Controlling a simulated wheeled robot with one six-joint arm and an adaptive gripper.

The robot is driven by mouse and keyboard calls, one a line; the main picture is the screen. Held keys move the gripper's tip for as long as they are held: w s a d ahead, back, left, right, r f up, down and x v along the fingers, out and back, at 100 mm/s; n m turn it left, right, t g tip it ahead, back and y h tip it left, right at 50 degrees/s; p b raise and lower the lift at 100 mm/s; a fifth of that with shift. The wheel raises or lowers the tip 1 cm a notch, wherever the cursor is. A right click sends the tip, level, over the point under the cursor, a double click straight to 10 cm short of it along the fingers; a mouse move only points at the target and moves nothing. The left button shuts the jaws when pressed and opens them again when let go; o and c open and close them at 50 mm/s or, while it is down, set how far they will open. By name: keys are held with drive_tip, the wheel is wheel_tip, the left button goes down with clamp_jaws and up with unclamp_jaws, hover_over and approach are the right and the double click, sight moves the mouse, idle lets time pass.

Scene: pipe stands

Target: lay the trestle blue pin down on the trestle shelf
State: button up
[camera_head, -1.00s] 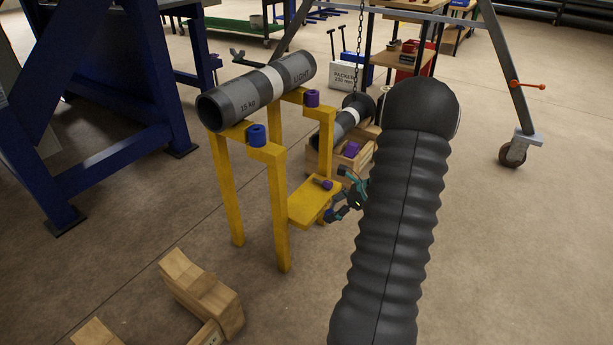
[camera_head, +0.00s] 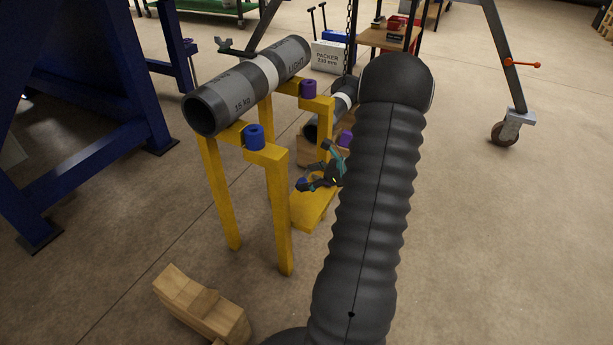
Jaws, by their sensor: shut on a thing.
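My gripper (camera_head: 312,184) is in front of the yellow trestle, above its low shelf (camera_head: 308,213). It is shut on a small dark blue thing (camera_head: 302,183) at its fingertips, which I take to be the blue pin. It is small and partly covered by the fingers. The shelf's back part is hidden by the gripper. The trestle (camera_head: 283,220) carries a grey pipe (camera_head: 232,92) marked 15 kg and LIGHT.
A second grey pipe (camera_head: 311,129) lies in a wooden cradle behind the shelf, with a purple piece (camera_head: 345,139) by it. A blue steel frame (camera_head: 105,70) stands at left.

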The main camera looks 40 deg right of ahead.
drive_tip(key=b, duration=0.5)
hover_over(310, 206)
drive_tip(key=shift+w+a+f, duration=0.1)
drive_tip(key=shift+f, duration=3.15)
drive_tip(key=shift+f+b, duration=1)
drive_tip(key=shift+f, duration=0.75)
drive_tip(key=o, duration=1.1)
drive_tip(key=shift+r, duration=0.1)
drive_tip(key=shift+p+v, duration=1.1)
drive_tip(key=shift+v, duration=1.4)
